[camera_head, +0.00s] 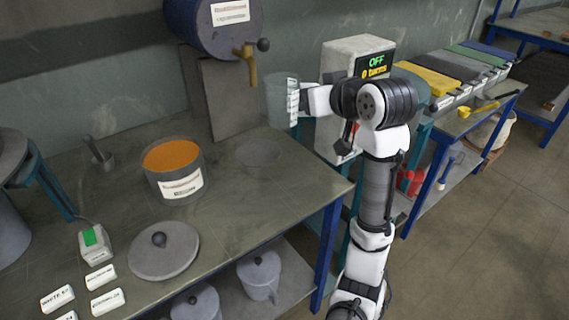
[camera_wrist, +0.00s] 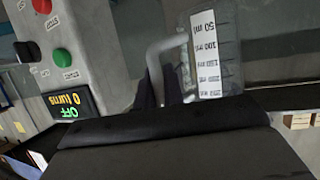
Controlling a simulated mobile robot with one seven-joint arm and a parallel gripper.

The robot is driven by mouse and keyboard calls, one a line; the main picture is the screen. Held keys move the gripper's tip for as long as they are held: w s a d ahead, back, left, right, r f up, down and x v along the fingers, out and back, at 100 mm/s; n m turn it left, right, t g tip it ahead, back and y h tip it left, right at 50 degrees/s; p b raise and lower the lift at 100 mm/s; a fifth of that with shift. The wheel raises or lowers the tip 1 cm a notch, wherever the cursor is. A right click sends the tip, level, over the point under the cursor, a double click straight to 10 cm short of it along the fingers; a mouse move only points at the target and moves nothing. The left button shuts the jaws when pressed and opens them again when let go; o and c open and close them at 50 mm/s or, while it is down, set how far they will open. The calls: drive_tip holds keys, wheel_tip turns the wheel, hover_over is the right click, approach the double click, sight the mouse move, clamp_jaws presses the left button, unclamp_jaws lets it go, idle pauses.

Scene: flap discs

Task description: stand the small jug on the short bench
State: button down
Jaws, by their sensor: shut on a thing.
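The small jug (camera_head: 278,102) is clear, with a white scale strip, and is held upright in the air at the right end of the near bench (camera_head: 240,215). My gripper (camera_head: 302,104) is at its right side, shut on its handle. In the wrist view the jug (camera_wrist: 228,62) shows its scale upside down, and its pale handle runs down to my gripper (camera_wrist: 168,95). The fingertips are partly hidden by the dark gripper body. Another bench (camera_head: 508,91) stands at the right; I cannot tell which one is called short.
A blue-grey drum (camera_head: 212,22) with a brass tap (camera_head: 248,66) hangs just above and left of the jug. A machine (camera_head: 345,65) reading "OFF, 0 turns" stands behind my arm. An orange-filled pot (camera_head: 175,168) and a round lid (camera_head: 163,250) occupy the near bench.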

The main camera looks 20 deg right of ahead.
wheel_tip(320, 180, down, 19)
drive_tip(key=shift+f+p, duration=0.1)
drive_tip(key=shift+p, duration=0.35)
drive_tip(key=c, duration=1.5)
unclamp_jaws()
drive_tip(key=shift+f, duration=0.1)
drive_tip(key=shift+r, duration=0.2)
drive_tip(key=b+v, duration=0.1)
drive_tip(key=v, duration=1.1)
drive_tip(key=shift+b, duration=0.3)
drive_tip(key=shift+w+a, duration=0.1)
